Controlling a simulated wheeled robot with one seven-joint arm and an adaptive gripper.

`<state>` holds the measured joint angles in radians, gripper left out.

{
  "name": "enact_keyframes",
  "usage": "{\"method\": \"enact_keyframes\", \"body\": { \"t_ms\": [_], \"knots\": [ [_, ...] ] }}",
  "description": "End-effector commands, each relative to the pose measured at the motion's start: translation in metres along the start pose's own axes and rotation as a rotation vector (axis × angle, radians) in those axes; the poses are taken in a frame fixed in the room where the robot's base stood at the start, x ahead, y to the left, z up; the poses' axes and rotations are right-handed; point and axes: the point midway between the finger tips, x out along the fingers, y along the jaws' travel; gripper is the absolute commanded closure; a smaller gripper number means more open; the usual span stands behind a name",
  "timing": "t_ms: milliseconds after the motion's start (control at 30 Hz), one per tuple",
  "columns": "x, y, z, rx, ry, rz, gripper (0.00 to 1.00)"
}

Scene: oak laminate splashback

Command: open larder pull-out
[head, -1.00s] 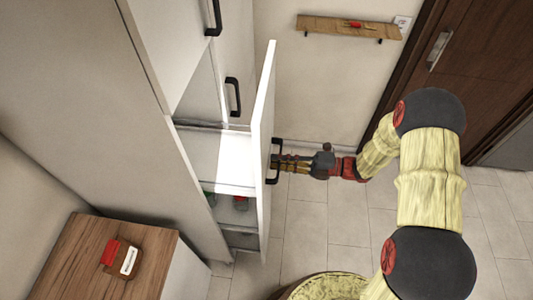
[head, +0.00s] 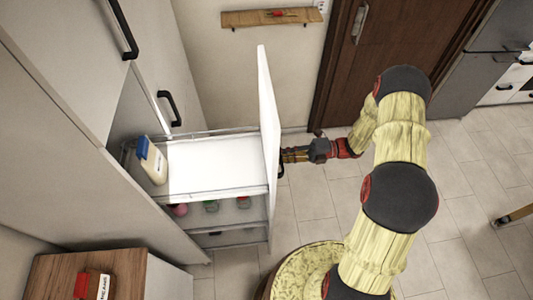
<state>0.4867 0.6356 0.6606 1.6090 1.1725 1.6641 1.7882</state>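The larder pull-out (head: 216,168) stands well out from the tall white cabinet, with its white front panel (head: 268,135) facing right. Its top shelf shows a bottle with a blue cap (head: 154,164) near the back. Lower shelves hold a few items with red and green parts. My gripper (head: 286,156) is at the outer side of the front panel, at the dark handle. The panel's edge and the small size hide the fingertips, so I cannot tell whether they are closed on the handle.
A wooden counter (head: 110,262) with a small labelled box (head: 92,285) is at lower left. A wall shelf (head: 272,18) hangs at the back. A brown door (head: 385,50) is behind my arm. Tiled floor (head: 470,190) is open on the right.

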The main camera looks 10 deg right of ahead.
Motion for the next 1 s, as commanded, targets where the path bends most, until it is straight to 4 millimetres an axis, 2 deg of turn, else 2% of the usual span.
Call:
{"method": "enact_keyframes", "body": {
  "t_ms": [200, 400, 967, 1000],
  "knots": [
    [-0.029, -0.002, -0.001, 0.003, -0.001, -0.002, 1.0],
    [-0.045, -0.002, -0.001, 0.004, 0.0, -0.002, 1.0],
    [-0.051, -0.003, -0.001, 0.003, 0.001, -0.002, 1.0],
    [-0.051, -0.003, -0.001, 0.003, 0.001, -0.002, 0.81]
  ]
}}
